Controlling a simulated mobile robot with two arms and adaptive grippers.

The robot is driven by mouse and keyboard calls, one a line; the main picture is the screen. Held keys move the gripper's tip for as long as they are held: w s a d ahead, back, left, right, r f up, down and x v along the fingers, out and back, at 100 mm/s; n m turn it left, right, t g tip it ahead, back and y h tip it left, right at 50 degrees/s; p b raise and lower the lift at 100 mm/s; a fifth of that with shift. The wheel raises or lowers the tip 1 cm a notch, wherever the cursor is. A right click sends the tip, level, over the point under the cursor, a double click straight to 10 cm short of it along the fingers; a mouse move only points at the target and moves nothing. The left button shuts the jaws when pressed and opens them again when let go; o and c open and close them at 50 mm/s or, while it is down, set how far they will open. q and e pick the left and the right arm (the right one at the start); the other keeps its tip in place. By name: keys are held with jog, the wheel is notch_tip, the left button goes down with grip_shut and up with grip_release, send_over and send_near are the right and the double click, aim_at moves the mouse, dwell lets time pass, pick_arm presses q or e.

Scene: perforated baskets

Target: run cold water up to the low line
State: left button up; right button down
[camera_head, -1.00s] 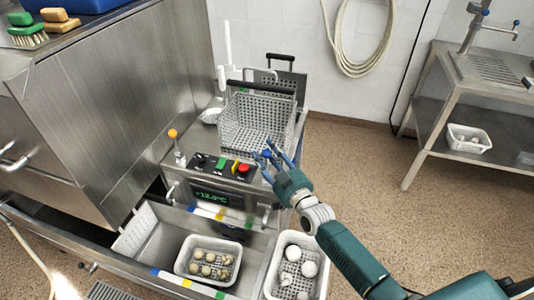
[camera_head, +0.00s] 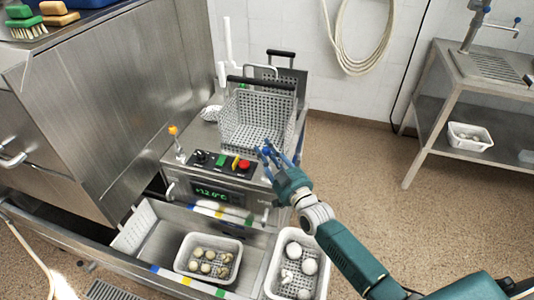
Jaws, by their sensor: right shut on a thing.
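My right gripper (camera_head: 269,156) comes in from the lower right and is shut on a small blue knob (camera_head: 267,151) beside the control panel's red button. The fingers partly hide the knob. The steel basin (camera_head: 150,241) lies in front of the panel, with coloured marks (camera_head: 222,213) in blue, white, yellow and green along its rims. I cannot make out any water in it. A white perforated basket (camera_head: 196,277) with several round, brownish items sits in the basin. The green display (camera_head: 214,193) reads about 12.0 °C. My left gripper is out of view.
An orange-knobbed lever (camera_head: 173,131) stands left of the panel. A second white basket (camera_head: 278,255) with several white balls sits right of the basin. A steel table (camera_head: 448,87) stands at right; the floor between is clear.

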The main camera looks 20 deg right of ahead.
jog(key=s+a+f+n+t+y+b, duration=0.1)
jog(key=s+a+f+n+t+b, duration=0.1)
jog(key=s+a+f+n+b, duration=0.1)
jog(key=shift+s+a+f+b, duration=0.45)
jog(key=shift+s+f+b, duration=0.5)
jog(key=shift+b, duration=0.85)
jog(key=shift+s+r, duration=0.15)
jog(key=shift+s, duration=0.15)
jog(key=c, duration=1.6)
grip_release()
jog(key=shift+o, duration=0.4)
jog(key=shift+s+a+r, duration=0.15)
jog(key=shift+s+r, duration=0.05)
jog(key=shift+r, duration=0.05)
jog(key=shift+w+r, duration=0.1)
jog(key=shift+w, duration=0.05)
